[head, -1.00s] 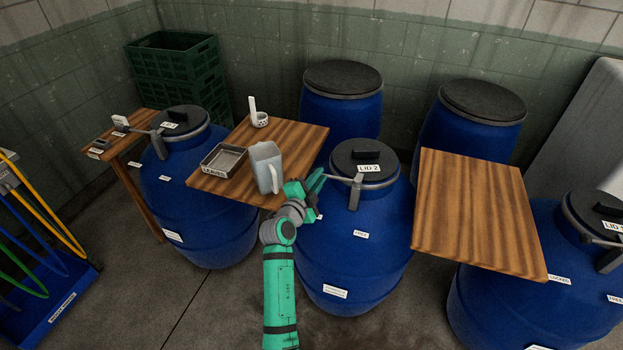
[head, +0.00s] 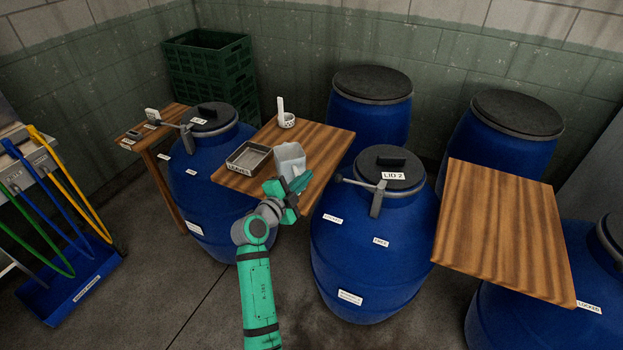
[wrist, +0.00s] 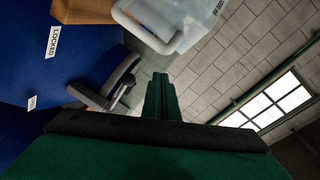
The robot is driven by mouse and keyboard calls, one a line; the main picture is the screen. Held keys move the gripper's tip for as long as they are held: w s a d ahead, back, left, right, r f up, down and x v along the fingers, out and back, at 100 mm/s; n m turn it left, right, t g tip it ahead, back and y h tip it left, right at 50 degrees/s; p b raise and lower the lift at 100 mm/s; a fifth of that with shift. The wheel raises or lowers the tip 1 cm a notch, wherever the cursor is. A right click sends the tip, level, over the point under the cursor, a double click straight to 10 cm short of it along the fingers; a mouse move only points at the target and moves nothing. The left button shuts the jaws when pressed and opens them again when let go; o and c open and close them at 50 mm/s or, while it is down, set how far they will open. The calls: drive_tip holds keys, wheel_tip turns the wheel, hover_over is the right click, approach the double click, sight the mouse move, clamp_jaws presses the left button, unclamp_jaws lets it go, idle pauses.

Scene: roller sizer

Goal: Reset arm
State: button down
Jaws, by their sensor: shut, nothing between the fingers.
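My green gripper (head: 292,192) is shut and empty. In the head view it is in front of the near edge of the middle wooden table (head: 318,150), left of the blue barrel with LID 2 (head: 392,172). It partly covers a pale grey jug (head: 289,157) on that table; I cannot tell whether they touch. In the wrist view the shut fingers (wrist: 160,98) point up the picture, with the jug's pale handle (wrist: 150,30) beyond them. A dark clamp lever (wrist: 108,92) and a LOCKED label (wrist: 53,42) on a blue barrel show at left.
A tray labelled LEAVES (head: 248,158) and a small white strainer cup (head: 287,120) are on the middle table. A bare wooden table (head: 505,225) stands at right. Green crates (head: 210,75) are stacked behind. A blue rack (head: 72,280) with coloured handles stands at left. Floor is open in front.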

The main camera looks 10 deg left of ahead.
drive_tip(key=shift+w, duration=0.1)
idle(0.3)
drive_tip(key=s+d+f+n+y, duration=0.2)
drive_tip(key=s+d+f+n, duration=0.1)
drive_tip(key=s+f, duration=0.35)
drive_tip(key=s+d+f+n+y, duration=0.1)
drive_tip(key=s+d+f+n, duration=0.3)
drive_tip(key=f, duration=0.4)
drive_tip(key=s+d+f+n+y, duration=0.1)
drive_tip(key=s+f+n+y, duration=0.2)
drive_tip(key=s, duration=0.6)
drive_tip(key=s+f+n, duration=0.3)
drive_tip(key=s+f, duration=0.2)
drive_tip(key=s, duration=0.4)
drive_tip(key=s+r+n+y, duration=0.2)
drive_tip(key=s+r+n, duration=0.1)
drive_tip(key=s, duration=1.5)
drive_tip(key=s+r+n+h, duration=0.1)
drive_tip(key=s+r, duration=0.7)
drive_tip(key=s, duration=0.3)
drive_tip(key=shift+s+d+r, duration=0.15)
drive_tip(key=shift+d+r, duration=0.15)
drive_tip(key=shift+d, duration=0.15)
